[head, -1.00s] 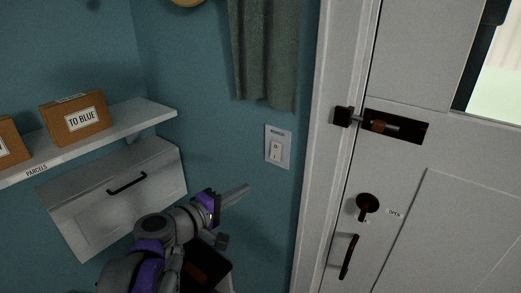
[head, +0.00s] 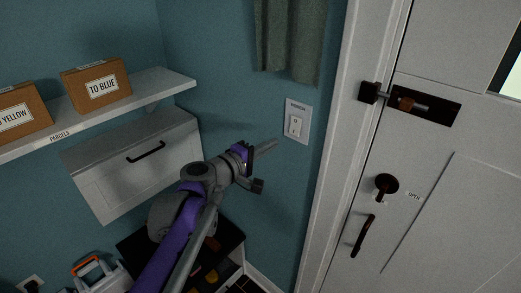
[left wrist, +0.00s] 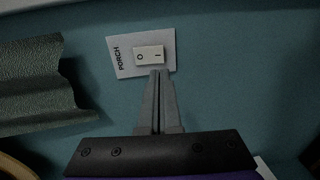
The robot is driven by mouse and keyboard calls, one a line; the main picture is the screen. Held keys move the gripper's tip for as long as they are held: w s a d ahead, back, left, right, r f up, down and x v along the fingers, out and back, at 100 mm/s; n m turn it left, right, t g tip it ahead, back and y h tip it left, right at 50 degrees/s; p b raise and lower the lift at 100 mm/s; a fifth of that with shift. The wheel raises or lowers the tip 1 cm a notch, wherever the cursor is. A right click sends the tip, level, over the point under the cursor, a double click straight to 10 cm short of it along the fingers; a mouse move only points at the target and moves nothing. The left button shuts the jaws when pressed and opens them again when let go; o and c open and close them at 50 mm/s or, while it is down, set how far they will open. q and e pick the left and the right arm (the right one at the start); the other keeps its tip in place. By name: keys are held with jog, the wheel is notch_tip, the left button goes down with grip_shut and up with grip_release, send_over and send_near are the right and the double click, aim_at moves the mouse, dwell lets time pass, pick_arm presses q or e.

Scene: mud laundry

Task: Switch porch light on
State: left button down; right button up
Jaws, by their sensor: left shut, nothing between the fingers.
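The porch light switch (head: 295,125) is a white rocker on a white plate (head: 298,108) on the blue wall, left of the door frame. In the left wrist view the plate (left wrist: 115,58) reads PORCH, and the rocker (left wrist: 149,55) bears O and I marks. My left gripper (head: 274,145) is shut and empty, its fingertips just below and left of the rocker in the head view. In the left wrist view the fingertips (left wrist: 159,73) are close to the rocker's I end; whether they touch cannot be told. My right gripper is out of view.
A green cloth (head: 287,40) hangs above the switch. The white door (head: 450,215) with latch (head: 420,105) and handle (head: 363,236) is at right. A parcel shelf (head: 150,90) and a white cabinet (head: 135,165) are at left.

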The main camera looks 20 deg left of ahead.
aim_at(294, 133)
pick_arm(q)
jog(key=x, duration=0.8)
